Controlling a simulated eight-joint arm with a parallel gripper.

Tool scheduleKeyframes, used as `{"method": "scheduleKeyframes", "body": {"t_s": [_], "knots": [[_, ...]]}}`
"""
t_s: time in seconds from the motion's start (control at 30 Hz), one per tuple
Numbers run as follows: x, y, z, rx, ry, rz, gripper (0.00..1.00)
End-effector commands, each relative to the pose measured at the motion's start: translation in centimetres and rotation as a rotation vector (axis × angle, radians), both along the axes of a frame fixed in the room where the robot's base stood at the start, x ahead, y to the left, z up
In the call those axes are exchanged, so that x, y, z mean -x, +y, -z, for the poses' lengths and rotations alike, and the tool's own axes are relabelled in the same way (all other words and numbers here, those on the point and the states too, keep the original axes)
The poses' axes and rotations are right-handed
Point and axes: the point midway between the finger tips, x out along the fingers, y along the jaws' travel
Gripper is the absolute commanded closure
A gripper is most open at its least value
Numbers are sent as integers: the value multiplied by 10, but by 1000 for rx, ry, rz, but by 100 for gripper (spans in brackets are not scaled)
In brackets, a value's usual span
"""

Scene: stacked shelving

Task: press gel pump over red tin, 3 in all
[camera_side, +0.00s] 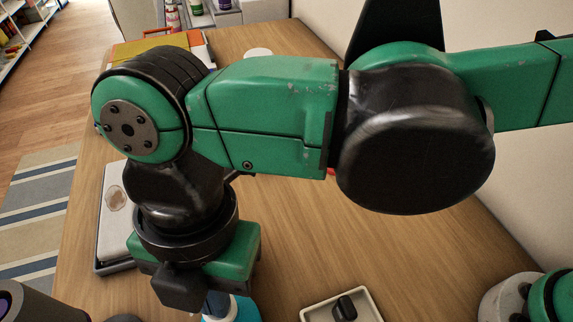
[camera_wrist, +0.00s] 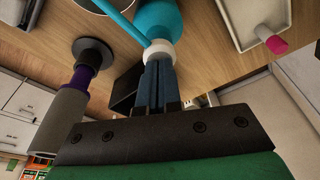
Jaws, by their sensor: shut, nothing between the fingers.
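The gel pump is a teal bottle (camera_wrist: 155,18) with a white collar (camera_wrist: 160,52) and a thin teal spout (camera_wrist: 122,22) in the wrist view. Its teal and white top also shows at the bottom edge of the side view (camera_side: 240,310). My gripper (camera_wrist: 158,68) is shut and empty, with its fingertips at the pump's white and teal head; I cannot tell whether they touch or press it. The spout reaches toward a round rim (camera_wrist: 100,5) cut off at the top of the wrist view. I cannot tell whether that is the red tin; a small red patch (camera_side: 331,172) shows behind my arm.
A pale tray (camera_side: 312,309) holds a black object (camera_side: 345,308) in the side view. A grey and purple cylinder (camera_wrist: 70,105) stands left of the pump in the wrist view, near a dark box (camera_wrist: 125,90). Bare wood lies right of my gripper in the side view.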

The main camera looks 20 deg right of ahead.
Motion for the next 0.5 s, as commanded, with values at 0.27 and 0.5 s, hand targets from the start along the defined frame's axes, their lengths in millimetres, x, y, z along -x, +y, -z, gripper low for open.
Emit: {"method": "scheduleKeyframes", "body": {"t_s": [0.27, 0.5], "knots": [[0, 0, -14, -2, -1, 0, 100], [0, 0, -29, -1, 0, 0, 100]]}}
